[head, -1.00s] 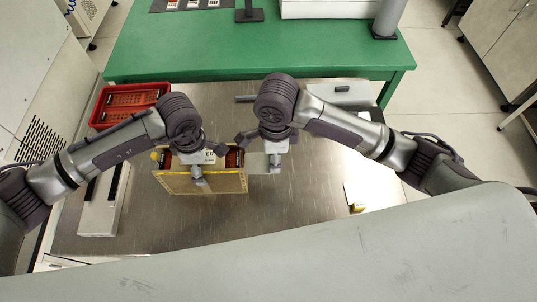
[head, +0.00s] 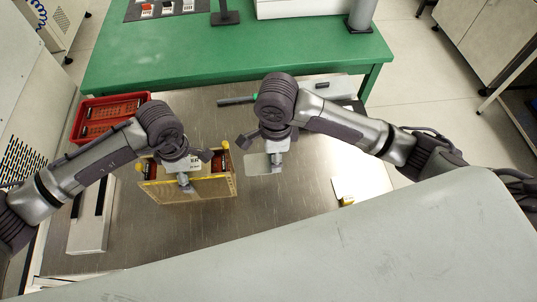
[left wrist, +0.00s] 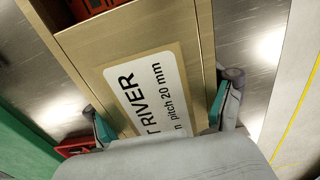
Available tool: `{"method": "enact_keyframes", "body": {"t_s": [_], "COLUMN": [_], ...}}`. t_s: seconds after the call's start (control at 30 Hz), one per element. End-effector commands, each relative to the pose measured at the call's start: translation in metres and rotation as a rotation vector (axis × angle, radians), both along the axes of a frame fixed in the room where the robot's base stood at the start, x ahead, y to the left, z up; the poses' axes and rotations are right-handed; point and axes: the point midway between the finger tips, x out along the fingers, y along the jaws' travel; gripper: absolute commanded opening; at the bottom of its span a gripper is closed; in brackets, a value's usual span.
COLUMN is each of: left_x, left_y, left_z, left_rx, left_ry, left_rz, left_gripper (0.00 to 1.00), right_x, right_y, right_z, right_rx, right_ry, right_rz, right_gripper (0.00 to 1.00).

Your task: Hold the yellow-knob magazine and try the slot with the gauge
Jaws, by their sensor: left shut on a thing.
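The yellow-knob magazine (head: 190,190) is a brass-coloured box with yellow knobs at its top corners, red parts inside and a white label. My left gripper (head: 184,178) is shut on it, and it looks slightly tilted in the head view. In the left wrist view, the fingers (left wrist: 160,115) lie on either side of the labelled magazine wall (left wrist: 95,60). The gauge (head: 258,165) is a flat pale plate to the right of the magazine, with a gap between them. My right gripper (head: 279,164) is at the gauge's right end and appears shut on it.
A red crate (head: 100,99) stands at the table's back left. A long pale block (head: 87,236) lies at the left. The metal tabletop (head: 300,205) is clear in front of the gauge.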

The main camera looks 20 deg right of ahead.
Motion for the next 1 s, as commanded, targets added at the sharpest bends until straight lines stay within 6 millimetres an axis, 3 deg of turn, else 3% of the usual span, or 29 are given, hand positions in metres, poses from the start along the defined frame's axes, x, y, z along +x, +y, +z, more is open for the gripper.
{"method": "enact_keyframes", "body": {"t_s": [0.03,0.4,0.7,0.73,0.83,1.0], "left_x": [-0.006,-0.006,-0.006,-0.006,-0.006,-0.004], "left_y": [0.002,0.002,0.002,0.002,0.002,0.001], "left_z": [-0.008,-0.008,-0.008,-0.008,-0.008,-0.006], "left_rx": [0.008,0.008,0.008,0.008,0.008,0.006], "left_ry": [0.016,0.016,0.016,0.016,0.016,0.012], "left_rz": [0.001,0.001,0.001,0.001,0.0,-0.001], "left_gripper": [0.14,0.14,0.14,0.86,1.0,1.0], "right_x": [-0.001,-0.005,-0.005,-0.005,-0.005,-0.005], "right_y": [-0.005,-0.03,-0.032,-0.032,-0.032,-0.032], "right_z": [-0.001,-0.001,-0.001,-0.001,-0.001,-0.001], "right_rx": [-0.001,0.0,0.001,0.001,0.0,0.0], "right_ry": [0.0,0.0,0.0,0.0,-0.001,-0.001], "right_rz": [-0.001,-0.001,0.0,0.0,0.0,0.0], "right_gripper": [0.22,0.22,0.22,0.22,0.22,0.22]}}
